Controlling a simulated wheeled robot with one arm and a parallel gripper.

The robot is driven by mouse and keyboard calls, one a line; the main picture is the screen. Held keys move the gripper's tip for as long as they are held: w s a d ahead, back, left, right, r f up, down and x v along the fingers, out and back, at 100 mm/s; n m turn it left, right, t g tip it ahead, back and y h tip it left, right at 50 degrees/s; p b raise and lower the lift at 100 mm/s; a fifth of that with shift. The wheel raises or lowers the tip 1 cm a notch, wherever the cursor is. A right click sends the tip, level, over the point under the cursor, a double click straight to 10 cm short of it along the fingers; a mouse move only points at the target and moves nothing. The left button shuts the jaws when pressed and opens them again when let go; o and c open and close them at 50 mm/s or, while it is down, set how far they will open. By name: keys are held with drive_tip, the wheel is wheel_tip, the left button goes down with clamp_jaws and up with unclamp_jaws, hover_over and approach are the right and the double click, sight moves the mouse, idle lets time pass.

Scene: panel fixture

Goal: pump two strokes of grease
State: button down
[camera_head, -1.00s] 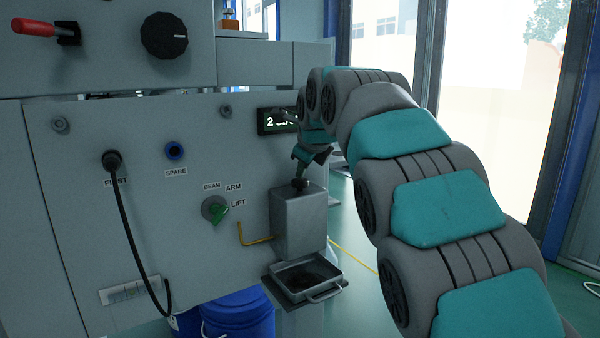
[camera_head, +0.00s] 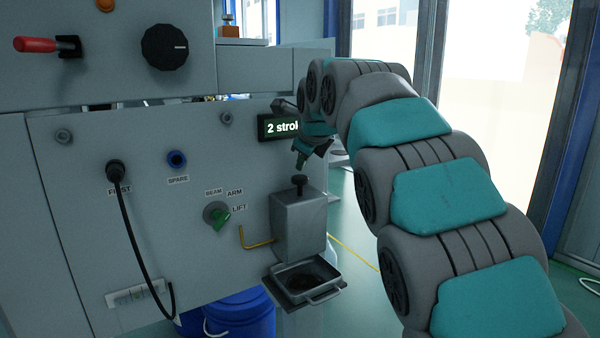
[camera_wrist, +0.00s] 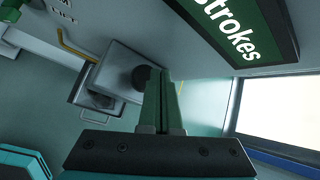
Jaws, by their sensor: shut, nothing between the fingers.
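The grease pump is a grey box (camera_head: 298,228) on the right side of the panel, with a black plunger knob (camera_head: 299,182) on top. A thin yellow-brown spout (camera_head: 256,243) comes out of its left side. My gripper (camera_head: 300,163) is shut and empty, a little above the knob and apart from it. In the wrist view the shut fingers (camera_wrist: 163,82) point past the black knob (camera_wrist: 141,77), which lies just left of the fingertips. A display (camera_head: 280,127) behind my gripper reads "2 strok…", and the wrist view shows "Strokes" on it (camera_wrist: 235,30).
A metal tray with a handle (camera_head: 309,296) sits below the pump, dark inside. A blue bucket (camera_head: 240,318) stands below.

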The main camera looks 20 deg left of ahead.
sight(302, 178)
drive_tip(key=shift+w+a+r, duration=0.1)
drive_tip(key=shift+r, duration=2.4)
